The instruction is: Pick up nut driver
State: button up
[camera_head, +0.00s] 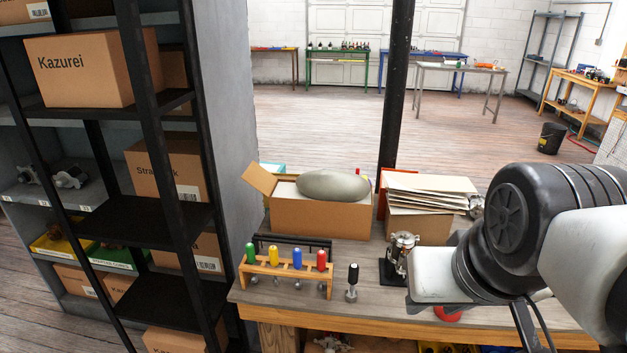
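A wooden rack (262,271) stands near the left end of the workbench. It holds upright drivers with a green handle (251,253), a yellow handle (273,256), a blue handle (297,258) and a red handle (321,260). Just right of the rack, a black-handled tool (353,275) stands upright with a metal lower end. I cannot tell from their tips which of these is the nut driver. My arm reaches in from the right, over the right part of the bench. My gripper does not show in this view.
An open cardboard box (320,218) with a grey rounded object (333,185) stands behind the rack. A metal part on a black stand (402,252) is right of the black-handled tool. Tall black shelving (150,150) borders the bench's left. The bench's front-left strip (275,298) is clear.

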aim_at(297, 253)
jog(key=u, duration=0.6)
jog(key=i+j+z, duration=0.1)
jog(key=i, duration=0.4)
jog(key=i+j, duration=0.2)
jog(key=i, duration=0.25)
jog(key=z, duration=0.05)
